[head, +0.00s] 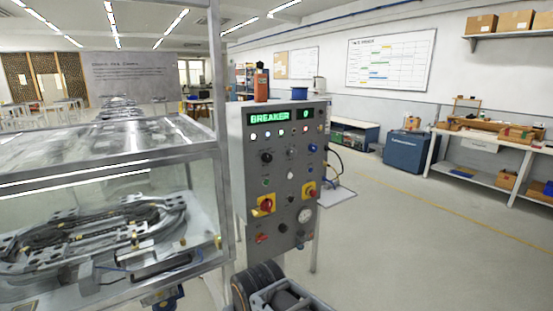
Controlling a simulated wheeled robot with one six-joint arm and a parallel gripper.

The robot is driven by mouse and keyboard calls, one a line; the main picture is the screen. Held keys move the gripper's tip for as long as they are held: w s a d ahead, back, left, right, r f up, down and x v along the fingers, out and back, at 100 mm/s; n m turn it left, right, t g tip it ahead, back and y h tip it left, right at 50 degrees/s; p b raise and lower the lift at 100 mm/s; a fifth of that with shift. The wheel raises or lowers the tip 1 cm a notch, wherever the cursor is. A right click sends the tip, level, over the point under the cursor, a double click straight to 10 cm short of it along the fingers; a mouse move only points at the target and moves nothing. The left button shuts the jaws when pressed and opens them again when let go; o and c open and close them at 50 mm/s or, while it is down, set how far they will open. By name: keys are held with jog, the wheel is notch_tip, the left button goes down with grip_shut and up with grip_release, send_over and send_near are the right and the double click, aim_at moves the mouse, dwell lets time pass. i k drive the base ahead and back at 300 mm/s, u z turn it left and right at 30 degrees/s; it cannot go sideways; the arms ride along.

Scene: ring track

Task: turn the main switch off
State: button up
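A grey control panel (284,215) stands upright in the middle of the head view. Its green display (269,117) reads "BREAKER", with a small separate readout (306,114) showing what looks like 0. A red knob on a yellow plate (266,205) sits at the lower left of the panel. A smaller red control on a yellow plate (309,191) sits at the right. No readable label shows which of them is the main switch, and their settings are too small to tell. Part of my arm shows at the bottom centre, below the panel. My gripper's fingers are not in view.
A glass-and-metal case (115,150) with a track (100,225) inside stands close on the left, its frame post beside the panel. Other small knobs, lamps and a round gauge (304,215) share the panel. Open floor (420,250) lies to the right, before a workbench (490,140).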

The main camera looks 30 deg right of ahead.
aim_at(266, 205)
jog(key=u, duration=0.5)
jog(key=k, duration=1.15)
jog(key=z, duration=0.7)
jog(key=i, duration=1.7)
jog(key=u, duration=0.45)
